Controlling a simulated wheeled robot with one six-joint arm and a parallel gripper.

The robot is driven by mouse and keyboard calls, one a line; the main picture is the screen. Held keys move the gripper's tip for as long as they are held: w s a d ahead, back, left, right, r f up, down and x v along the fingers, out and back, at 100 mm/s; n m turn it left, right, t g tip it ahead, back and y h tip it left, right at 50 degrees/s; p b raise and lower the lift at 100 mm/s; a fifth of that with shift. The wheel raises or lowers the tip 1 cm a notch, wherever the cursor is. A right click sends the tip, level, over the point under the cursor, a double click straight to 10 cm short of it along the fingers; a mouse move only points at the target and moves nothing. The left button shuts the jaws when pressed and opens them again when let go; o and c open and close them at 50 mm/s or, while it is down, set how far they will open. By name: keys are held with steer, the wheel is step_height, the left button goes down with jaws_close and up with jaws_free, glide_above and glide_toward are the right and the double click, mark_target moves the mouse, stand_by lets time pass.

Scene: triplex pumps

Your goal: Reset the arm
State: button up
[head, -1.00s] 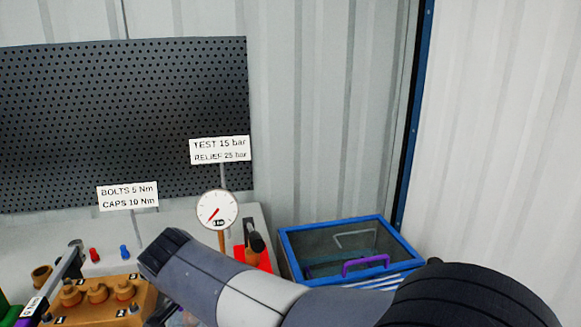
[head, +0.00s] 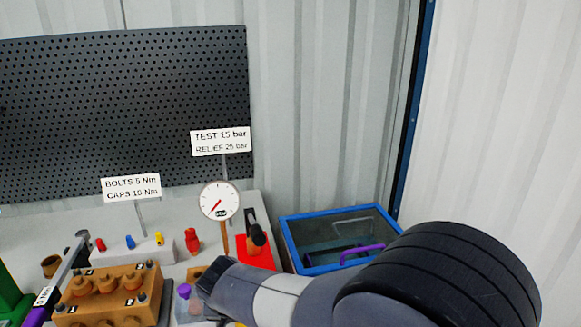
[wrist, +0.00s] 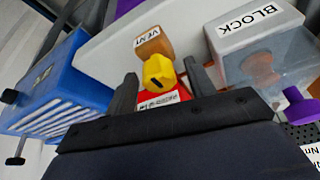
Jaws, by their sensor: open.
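My gripper (wrist: 161,85) is open in the wrist view, its two dark fingers spread with nothing held between them. A yellow knob (wrist: 158,73) on a brown block with a VENT label (wrist: 152,42) shows between and beyond the fingertips. I cannot tell how far apart they are in depth. In the head view my grey arm reaches in from the lower right, and the gripper's fingers do not show there.
In the head view a blue-rimmed tank (head: 290,236) stands at the right. The gauge (head: 219,201), a red-based lever (head: 256,238) and a brown pump block (head: 105,300) crowd the bench. The wrist view shows a clear housing labelled BLOCK (wrist: 258,62).

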steer(key=n+p, duration=0.1)
steer(key=p, duration=0.1)
steer(key=n+y+p, duration=0.1)
steer(key=n+p, duration=0.1)
steer(key=shift+r, duration=0.25)
steer(key=shift+f+n+g+y+p, duration=0.2)
steer(key=shift+n+g+y+p, duration=0.3)
steer(key=shift+n+p, duration=1)
steer(key=shift+f+n+y, duration=0.1)
steer(key=shift+n+y, duration=0.4)
steer(key=shift+n, duration=0.7)
steer(key=shift+n, duration=0.4)
steer(key=shift+n+g+y+b, duration=0.45)
steer(key=shift+n+b, duration=0.4)
steer(key=shift+n, duration=0.25)
